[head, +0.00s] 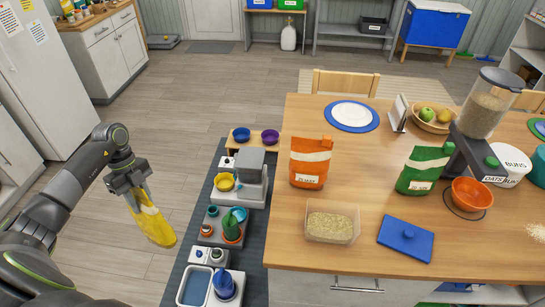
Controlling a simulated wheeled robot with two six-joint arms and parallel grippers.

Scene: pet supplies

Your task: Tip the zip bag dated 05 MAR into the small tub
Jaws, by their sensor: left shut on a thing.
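My left gripper (131,184) is shut on the top of a yellow bag (154,222), which hangs tilted over the floor left of the grey mat. Any date on the yellow bag is not visible. An orange bag (310,163) with a white band and label stands upright on the table. A green bag (423,170) with a white label stands further right; the dates on both are too small to read surely. A small clear tub (332,222) with pale grain-like contents sits at the table's front left, without a lid on it. My right gripper is not in view.
A blue lid (405,238) lies right of the tub. An orange bowl (472,193) and a dispenser (485,103) stand at the right. Several bowls and feeders line the grey mat (258,230) between my left arm and the table.

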